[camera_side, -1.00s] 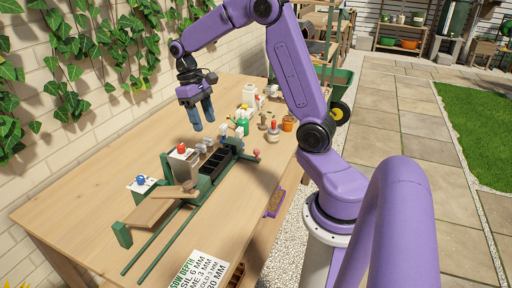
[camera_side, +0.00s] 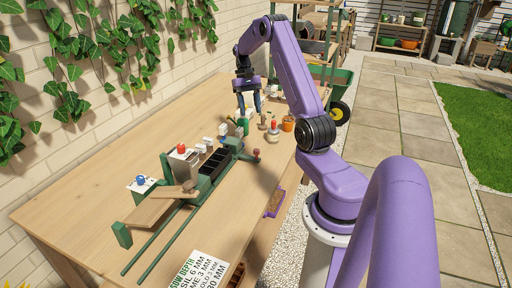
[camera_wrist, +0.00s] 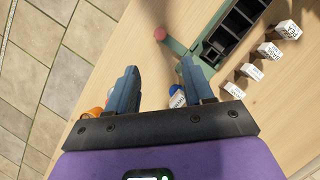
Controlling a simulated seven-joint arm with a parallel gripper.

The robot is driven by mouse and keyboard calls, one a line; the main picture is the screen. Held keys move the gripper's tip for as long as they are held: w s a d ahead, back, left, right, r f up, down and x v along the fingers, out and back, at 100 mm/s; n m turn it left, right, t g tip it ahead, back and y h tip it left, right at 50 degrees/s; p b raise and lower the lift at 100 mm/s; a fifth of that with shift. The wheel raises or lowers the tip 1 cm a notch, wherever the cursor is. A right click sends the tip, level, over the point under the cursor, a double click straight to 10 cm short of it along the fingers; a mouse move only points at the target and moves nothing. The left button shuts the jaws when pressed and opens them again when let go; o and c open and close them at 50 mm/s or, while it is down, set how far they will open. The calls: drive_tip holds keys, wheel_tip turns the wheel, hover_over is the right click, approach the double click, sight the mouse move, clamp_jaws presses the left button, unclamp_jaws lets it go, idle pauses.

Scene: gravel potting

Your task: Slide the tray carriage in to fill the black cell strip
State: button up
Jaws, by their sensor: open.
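The black cell strip (camera_side: 216,165) lies in the green frame of the tray carriage on the wooden bench, in the middle of the side view. It also shows at the upper right of the wrist view (camera_wrist: 236,24). A green arm ending in a reddish knob (camera_side: 257,154) sticks out from the carriage's far right end; the knob is also in the wrist view (camera_wrist: 160,34). My gripper (camera_side: 248,106) is open and empty, above the bench beyond the strip. Its two dark blue fingers (camera_wrist: 157,78) point toward the knob, apart from it.
A grey hopper box with a red knob (camera_side: 182,158) and a wooden board (camera_side: 150,209) stand at the near end. Two green rails (camera_side: 158,238) run toward the front. White labelled blocks (camera_wrist: 269,50) line the strip. Bottles and an orange pot (camera_side: 288,123) stand at the far right.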

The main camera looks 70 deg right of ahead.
sight(257, 150)
drive_tip(key=x, duration=1.5)
clamp_jaws()
